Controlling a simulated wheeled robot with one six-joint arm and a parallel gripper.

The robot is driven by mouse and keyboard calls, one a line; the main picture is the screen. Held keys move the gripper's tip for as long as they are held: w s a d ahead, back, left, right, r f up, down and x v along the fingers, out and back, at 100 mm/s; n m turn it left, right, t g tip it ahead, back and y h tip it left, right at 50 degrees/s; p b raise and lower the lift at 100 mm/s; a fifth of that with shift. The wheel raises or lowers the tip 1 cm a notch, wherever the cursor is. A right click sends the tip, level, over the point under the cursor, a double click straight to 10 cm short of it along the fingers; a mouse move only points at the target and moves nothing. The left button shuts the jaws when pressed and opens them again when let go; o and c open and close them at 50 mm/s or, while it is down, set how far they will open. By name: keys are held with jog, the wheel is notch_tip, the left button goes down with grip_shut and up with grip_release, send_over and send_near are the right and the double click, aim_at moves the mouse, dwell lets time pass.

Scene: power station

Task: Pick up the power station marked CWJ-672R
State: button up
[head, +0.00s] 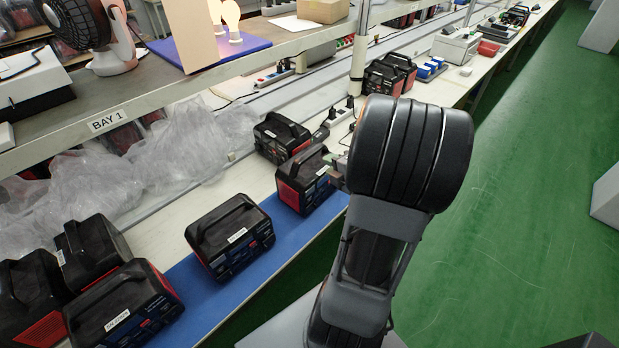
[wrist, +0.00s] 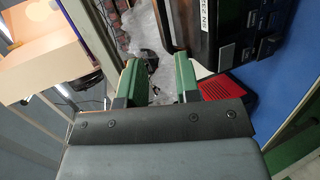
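Several black power stations with top handles and white labels stand on the bench. One (head: 304,180) with a red end panel is beside my gripper (head: 336,168). Others are the one in the middle (head: 230,236), the front one (head: 123,306), two at the left (head: 92,250) (head: 30,298), and one farther back (head: 281,136). No CWJ-672R marking is legible. In the wrist view, my gripper (wrist: 158,72) has two green fingers apart, with nothing visibly held. A black unit (wrist: 232,35) with a label beginning "SN" lies beyond and right of the fingers.
A blue mat (head: 200,286) runs along the bench's front edge. Crumpled clear plastic (head: 175,150) lies behind the units. A shelf marked BAY 1 (head: 105,122) overhangs the bench, with a post (head: 360,50).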

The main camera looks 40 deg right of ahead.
aim_at(313, 154)
jog(key=x, duration=0.7)
jog(key=shift+w+d+f+b, duration=0.2)
jog(key=shift+w+d+b, duration=0.05)
jog(key=shift+w+b, duration=0.05)
jog(key=shift+d+x, duration=0.15)
jog(key=shift+x, duration=1.2)
jog(key=shift+d+x, duration=0.1)
jog(key=shift+x, duration=1.25)
jog(key=shift+s, duration=0.1)
jog(key=shift+c, duration=0.3)
jog(key=shift+f, duration=0.1)
grip_shut()
jog(key=shift+f+m, duration=0.1)
jog(key=shift+m, duration=0.2)
jog(key=shift+r, duration=0.2)
